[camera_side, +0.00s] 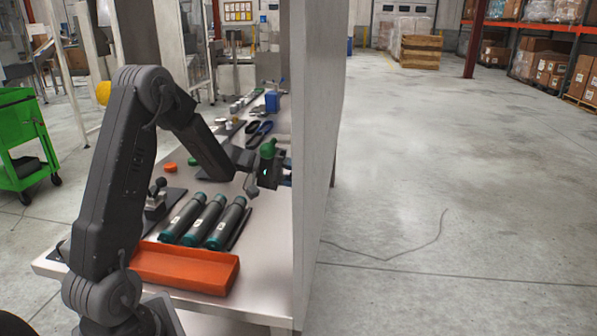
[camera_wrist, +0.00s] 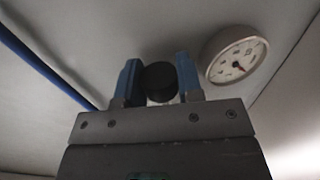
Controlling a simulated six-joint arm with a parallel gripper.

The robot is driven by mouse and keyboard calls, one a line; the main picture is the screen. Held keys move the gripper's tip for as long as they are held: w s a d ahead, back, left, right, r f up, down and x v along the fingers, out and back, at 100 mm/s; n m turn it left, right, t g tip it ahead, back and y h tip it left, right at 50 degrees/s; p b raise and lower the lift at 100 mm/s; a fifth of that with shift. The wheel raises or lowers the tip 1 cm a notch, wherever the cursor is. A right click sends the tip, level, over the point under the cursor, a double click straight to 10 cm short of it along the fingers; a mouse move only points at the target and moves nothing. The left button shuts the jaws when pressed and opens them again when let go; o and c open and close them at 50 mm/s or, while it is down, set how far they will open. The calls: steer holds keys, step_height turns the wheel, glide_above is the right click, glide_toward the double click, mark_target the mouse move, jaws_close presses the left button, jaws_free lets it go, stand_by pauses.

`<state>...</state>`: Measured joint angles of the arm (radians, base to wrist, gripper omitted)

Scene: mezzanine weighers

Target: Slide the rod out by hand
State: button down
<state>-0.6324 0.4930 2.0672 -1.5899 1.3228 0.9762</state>
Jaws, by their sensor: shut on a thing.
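In the wrist view, my gripper (camera_wrist: 158,72) has its two blue fingers on either side of a black, round-ended knob (camera_wrist: 160,80). It is shut on this knob. Only the knob and a short pale part below it show, so I cannot tell how much rod lies beyond. In the side view, my gripper (camera_side: 287,173) is close to the tall grey panel at the table's right side. The held piece is not clear there.
A round dial gauge (camera_wrist: 237,57) sits just right of the fingers. A blue line (camera_wrist: 45,65) runs at left. On the table are an orange tray (camera_side: 180,275), three dark cylinders with teal ends (camera_side: 204,220) and a blue box (camera_side: 272,101). The grey panel (camera_side: 318,150) bounds the right.

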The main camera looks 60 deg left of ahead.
steer(key=c, duration=0.8)
jaws_free()
steer(key=v, duration=1.3)
steer(key=shift+s+a+r, duration=0.15)
steer(key=shift+s+a, duration=0.15)
